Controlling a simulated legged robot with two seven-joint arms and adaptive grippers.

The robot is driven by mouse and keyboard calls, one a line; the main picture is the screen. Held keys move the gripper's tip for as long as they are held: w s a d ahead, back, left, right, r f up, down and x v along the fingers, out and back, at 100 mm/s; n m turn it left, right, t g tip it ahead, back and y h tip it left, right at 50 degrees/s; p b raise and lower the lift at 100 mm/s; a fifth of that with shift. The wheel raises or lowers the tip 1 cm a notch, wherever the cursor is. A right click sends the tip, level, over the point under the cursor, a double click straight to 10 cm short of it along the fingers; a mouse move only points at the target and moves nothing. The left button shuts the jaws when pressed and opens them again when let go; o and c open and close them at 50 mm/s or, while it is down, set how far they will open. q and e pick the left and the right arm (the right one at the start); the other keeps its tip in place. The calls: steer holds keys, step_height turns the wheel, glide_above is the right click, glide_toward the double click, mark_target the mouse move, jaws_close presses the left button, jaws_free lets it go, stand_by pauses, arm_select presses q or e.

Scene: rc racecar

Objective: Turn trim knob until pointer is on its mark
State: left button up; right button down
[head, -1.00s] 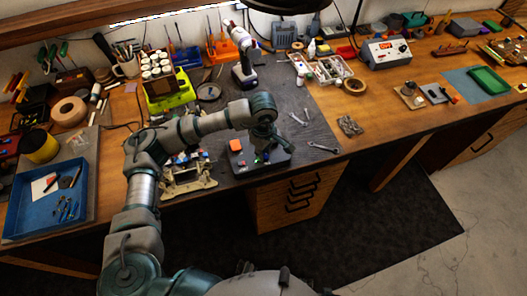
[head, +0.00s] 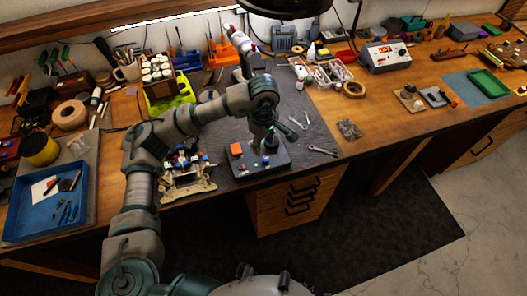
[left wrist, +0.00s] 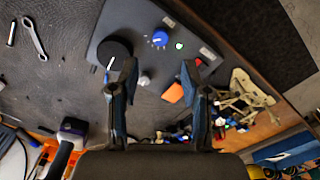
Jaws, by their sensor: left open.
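A dark control box (head: 262,172) sits at the table's front edge and fills the top of the left wrist view (left wrist: 205,62). It carries a large black knob (left wrist: 114,55) with a white pointer line, a smaller blue knob (left wrist: 160,38), a lit green lamp (left wrist: 179,45) and a small pale knob or switch (left wrist: 144,80). My left gripper (left wrist: 159,68) is open and empty above the box; one fingertip appears beside the black knob. In the head view the left gripper (head: 275,138) partly covers the box. My right gripper is not in view.
A beige chassis (head: 188,178) stands left of the box. Wrenches (head: 322,151) lie to the right on the dark mat. A blue tray (head: 25,228) is at far left. The table right of the mat has free room.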

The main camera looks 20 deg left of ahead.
arm_select(q)
step_height(320, 180, up, 5)
steer(key=shift+d, duration=0.1)
stand_by(1.0)
